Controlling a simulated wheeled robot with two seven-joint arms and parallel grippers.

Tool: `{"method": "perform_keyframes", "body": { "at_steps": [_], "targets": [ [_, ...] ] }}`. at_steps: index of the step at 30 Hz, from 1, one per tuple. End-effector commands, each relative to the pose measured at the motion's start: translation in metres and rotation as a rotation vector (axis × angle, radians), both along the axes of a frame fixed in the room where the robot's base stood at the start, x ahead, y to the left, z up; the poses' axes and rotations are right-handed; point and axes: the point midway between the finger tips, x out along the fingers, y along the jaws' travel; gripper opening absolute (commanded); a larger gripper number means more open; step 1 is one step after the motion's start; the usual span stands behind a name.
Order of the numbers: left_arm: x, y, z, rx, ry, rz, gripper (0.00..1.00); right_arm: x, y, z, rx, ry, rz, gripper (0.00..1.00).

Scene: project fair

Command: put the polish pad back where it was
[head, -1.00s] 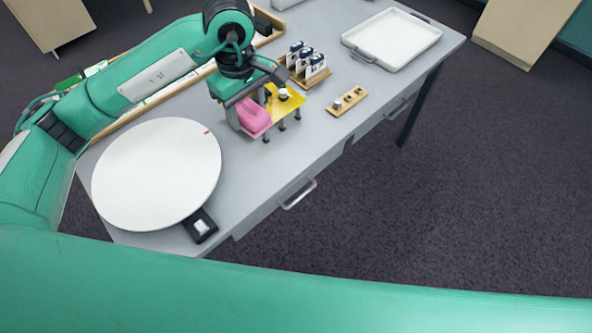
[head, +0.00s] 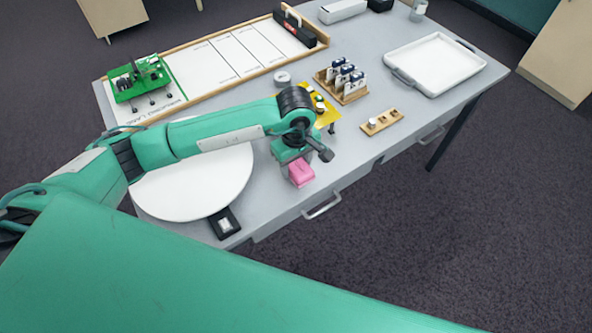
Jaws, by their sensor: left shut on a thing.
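The polish pad, a pink block (head: 301,174), is near the front edge of the table, between the white round disc and the yellow board. My left gripper (head: 297,162) is shut on it from above, and its wrist hides most of the fingers. I cannot tell whether the pad touches the tabletop. The yellow board (head: 329,118) on dark legs stands just behind, partly hidden by my left arm. My right gripper is not in view.
The white round disc (head: 190,192) lies left, partly under my arm, with a black switch box (head: 225,222) beside it. A wooden rack of cards (head: 345,94), a small wooden strip (head: 383,122) and a white tray (head: 436,64) stand right. A green circuit board (head: 138,80) is far left.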

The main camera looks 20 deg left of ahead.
Motion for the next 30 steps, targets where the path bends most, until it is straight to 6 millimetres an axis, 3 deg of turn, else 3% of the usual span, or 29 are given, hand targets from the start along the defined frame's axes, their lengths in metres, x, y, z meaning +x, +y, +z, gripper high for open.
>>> {"method": "perform_keyframes", "body": {
  "at_steps": [9, 21, 22, 24, 25, 30],
  "targets": [
    [-0.001, 0.0, -0.04, 0.0, 0.003, 0.0, 0.29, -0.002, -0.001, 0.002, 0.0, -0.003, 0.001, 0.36],
    [-0.001, 0.0, -0.046, 0.001, 0.001, -0.001, 0.29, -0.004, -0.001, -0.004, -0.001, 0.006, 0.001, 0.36],
    [-0.001, 0.0, -0.045, 0.001, 0.001, -0.001, 0.54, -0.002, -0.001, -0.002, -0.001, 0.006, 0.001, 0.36],
    [-0.001, 0.0, -0.044, 0.001, 0.001, -0.001, 0.68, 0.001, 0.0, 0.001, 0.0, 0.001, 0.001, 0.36],
    [-0.001, 0.0, -0.044, 0.001, 0.001, -0.001, 0.72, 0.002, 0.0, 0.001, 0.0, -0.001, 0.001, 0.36],
    [-0.001, 0.0, -0.044, 0.001, 0.001, -0.001, 0.72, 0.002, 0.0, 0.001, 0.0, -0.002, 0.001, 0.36]
  ]
}}
